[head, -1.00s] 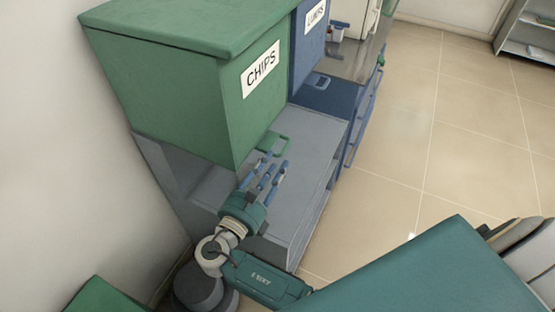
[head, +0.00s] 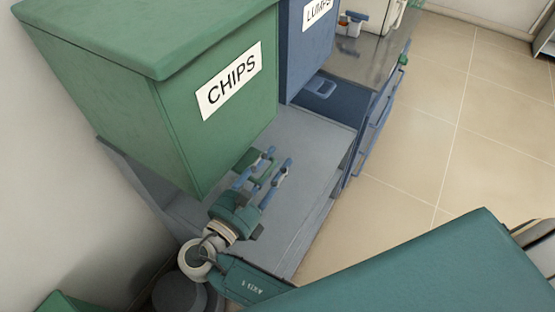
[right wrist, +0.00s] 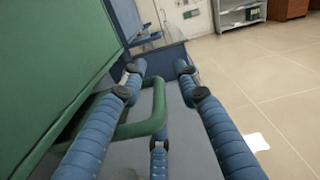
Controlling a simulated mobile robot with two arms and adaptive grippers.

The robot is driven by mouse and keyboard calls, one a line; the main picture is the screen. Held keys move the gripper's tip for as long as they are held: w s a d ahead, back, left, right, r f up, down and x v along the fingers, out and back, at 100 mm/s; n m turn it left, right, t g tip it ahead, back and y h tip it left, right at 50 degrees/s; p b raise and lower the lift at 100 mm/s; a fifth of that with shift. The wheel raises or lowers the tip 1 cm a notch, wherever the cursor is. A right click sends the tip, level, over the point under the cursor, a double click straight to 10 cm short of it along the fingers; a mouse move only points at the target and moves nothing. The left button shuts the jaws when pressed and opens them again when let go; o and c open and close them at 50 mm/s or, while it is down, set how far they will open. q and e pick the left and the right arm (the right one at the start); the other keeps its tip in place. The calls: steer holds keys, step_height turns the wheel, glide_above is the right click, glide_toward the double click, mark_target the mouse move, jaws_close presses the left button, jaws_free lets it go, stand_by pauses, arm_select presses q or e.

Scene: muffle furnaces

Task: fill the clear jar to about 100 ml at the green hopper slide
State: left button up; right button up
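The green hopper (head: 225,125), labelled CHIPS, stands at the left in the head view. Its green slide handle (right wrist: 148,127), a loop, sticks out low at the front, partly hidden by my fingers in the head view. My right gripper (head: 277,160) is open at the handle. In the right wrist view the fingers of this gripper (right wrist: 158,68) are spread, and the loop's outer bar lies between them, not clasped. The clear jar is not visible in either view. My left gripper is not in view.
A grey shelf (head: 310,145) extends under the hopper. A blue hopper (head: 306,55), labelled LUMPS, stands beyond, with a blue slide handle (head: 321,86) beneath it. A steel counter (head: 370,60) lies farther back. The tiled floor (head: 430,130) at the right is clear.

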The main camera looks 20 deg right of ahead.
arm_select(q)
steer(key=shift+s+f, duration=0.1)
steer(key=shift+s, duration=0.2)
arm_select(e)
steer(key=shift+r, duration=0.1)
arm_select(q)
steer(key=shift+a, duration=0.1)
arm_select(e)
steer(key=shift+c, duration=0.5)
jaws_close()
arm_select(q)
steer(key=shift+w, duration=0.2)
